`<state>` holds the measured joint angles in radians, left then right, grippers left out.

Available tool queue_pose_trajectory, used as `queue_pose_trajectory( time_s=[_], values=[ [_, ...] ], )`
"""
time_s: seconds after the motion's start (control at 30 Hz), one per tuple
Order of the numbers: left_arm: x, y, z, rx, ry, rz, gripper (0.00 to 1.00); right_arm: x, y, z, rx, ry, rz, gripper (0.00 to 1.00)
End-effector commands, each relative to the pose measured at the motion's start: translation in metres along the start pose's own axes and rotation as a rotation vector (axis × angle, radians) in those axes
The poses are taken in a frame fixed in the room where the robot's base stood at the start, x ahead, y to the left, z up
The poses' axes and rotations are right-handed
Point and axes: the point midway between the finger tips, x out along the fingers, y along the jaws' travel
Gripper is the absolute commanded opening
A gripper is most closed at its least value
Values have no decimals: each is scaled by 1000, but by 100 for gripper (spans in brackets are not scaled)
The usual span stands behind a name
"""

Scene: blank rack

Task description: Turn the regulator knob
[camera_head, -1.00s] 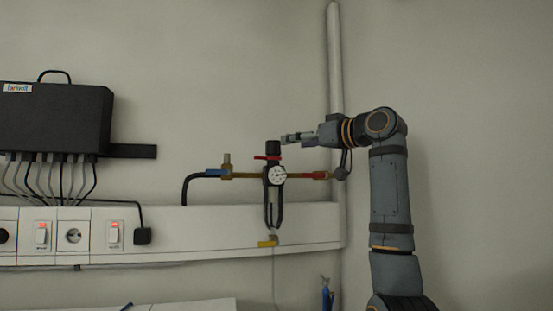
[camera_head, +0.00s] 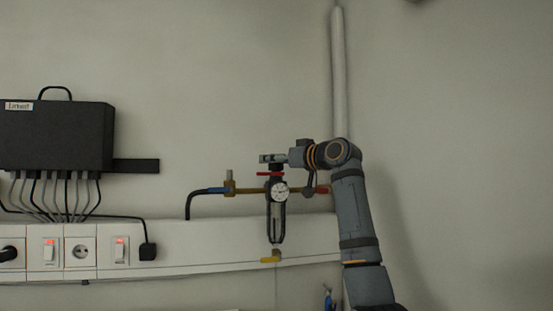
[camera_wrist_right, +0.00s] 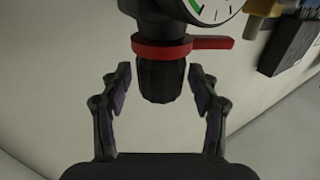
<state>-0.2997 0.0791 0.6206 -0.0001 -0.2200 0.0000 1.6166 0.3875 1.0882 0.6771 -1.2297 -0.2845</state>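The regulator (camera_head: 276,222) is mounted on the wall pipe, with a round white gauge (camera_head: 280,191) and a red ring (camera_head: 269,174) near its top. Its black knob (camera_wrist_right: 160,82) shows in the right wrist view, below the red ring and lever (camera_wrist_right: 180,48). My right gripper (camera_wrist_right: 160,88) is open, with one finger on each side of the knob and a visible gap on both sides. In the head view my right gripper (camera_head: 270,158) is at the top of the regulator and hides most of the knob. My left gripper is not in view.
A brass pipe with a blue-handled valve (camera_head: 218,190) runs left of the regulator. A yellow fitting (camera_head: 270,260) hangs below it. A white trunking with sockets and switches (camera_head: 180,245) runs along the wall, under a black box (camera_head: 55,135) with cables.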

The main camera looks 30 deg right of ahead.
Motion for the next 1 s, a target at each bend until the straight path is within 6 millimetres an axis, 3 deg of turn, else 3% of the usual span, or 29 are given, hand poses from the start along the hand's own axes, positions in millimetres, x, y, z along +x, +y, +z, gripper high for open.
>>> queue_pose_trajectory(
  time_s=[0.07,0.37,0.8,0.83,1.0],
  values=[
    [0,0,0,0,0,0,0,0,0,0,0,0,0,48],
    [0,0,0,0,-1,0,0,0,0,0,0,0,0,7],
    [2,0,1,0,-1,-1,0,-1,0,-1,0,1,53,6],
    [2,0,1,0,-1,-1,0,-1,0,-1,0,1,53,40],
    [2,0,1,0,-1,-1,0,-1,0,-1,0,1,53,62]
  ],
)
